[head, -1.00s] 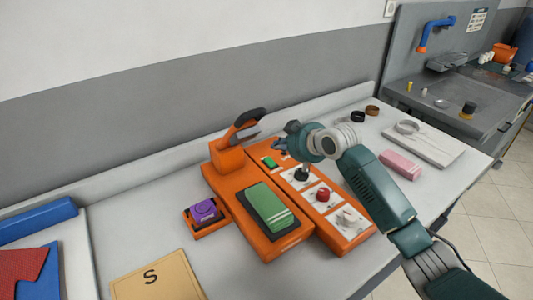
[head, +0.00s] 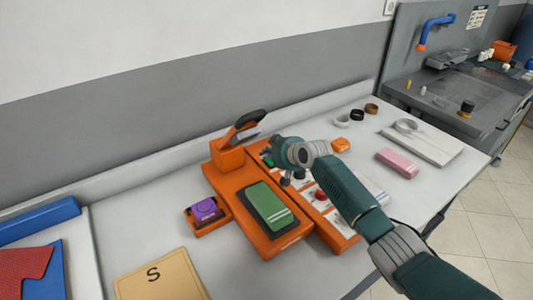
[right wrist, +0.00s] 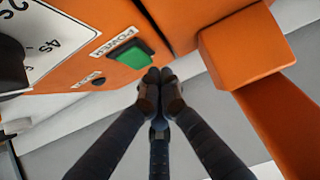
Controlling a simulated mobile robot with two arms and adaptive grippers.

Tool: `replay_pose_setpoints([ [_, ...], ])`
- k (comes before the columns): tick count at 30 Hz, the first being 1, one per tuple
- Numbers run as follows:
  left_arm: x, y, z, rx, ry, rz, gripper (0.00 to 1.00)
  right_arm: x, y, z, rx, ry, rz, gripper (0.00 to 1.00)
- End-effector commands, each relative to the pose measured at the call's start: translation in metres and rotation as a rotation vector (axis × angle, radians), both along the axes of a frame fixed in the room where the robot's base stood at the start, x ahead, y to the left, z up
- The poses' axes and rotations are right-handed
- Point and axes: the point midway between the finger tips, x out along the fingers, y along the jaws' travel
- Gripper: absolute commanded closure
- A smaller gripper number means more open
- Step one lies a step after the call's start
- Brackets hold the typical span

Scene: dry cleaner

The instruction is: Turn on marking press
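The orange marking press (head: 222,183) stands on the light table with a raised black-tipped lever and a green pad (head: 268,206) on its bed. Its control panel has a red button (head: 319,195) and a green switch (head: 267,160) labelled POWER. In the right wrist view, the green power switch (right wrist: 132,55) lies just beyond my fingertips. My right gripper (right wrist: 159,74) is shut and empty, its tips together at the switch's edge; contact cannot be told. In the head view, my right gripper (head: 270,154) and arm cover part of the panel. My left gripper is out of view.
A purple pad (head: 205,209) sits in an orange holder left of the press, with a tan sheet marked S (head: 160,277) in front. To the right lie a pink block (head: 397,163), an orange item (head: 341,145) and small rolls (head: 357,115). The press lever rises beside my right gripper.

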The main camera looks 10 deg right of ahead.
Motion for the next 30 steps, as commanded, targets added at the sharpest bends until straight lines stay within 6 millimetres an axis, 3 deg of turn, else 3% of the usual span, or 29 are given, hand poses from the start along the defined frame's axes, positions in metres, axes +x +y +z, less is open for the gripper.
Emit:
replay_pose_setpoints([
  [5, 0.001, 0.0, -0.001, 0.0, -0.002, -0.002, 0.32, 0.001, 0.001, 0.0, -0.005, 0.011, 0.0, 1.0],
  [11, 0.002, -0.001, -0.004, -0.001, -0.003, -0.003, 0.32, 0.007, 0.003, -0.006, -0.059, 0.141, 0.001, 1.0],
  [18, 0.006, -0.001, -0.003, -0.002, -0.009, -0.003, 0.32, 0.005, 0.001, -0.01, -0.059, 0.143, 0.0, 1.0],
  [30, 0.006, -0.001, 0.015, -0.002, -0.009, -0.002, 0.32, -0.005, -0.003, -0.007, -0.058, 0.143, -0.001, 1.0],
])
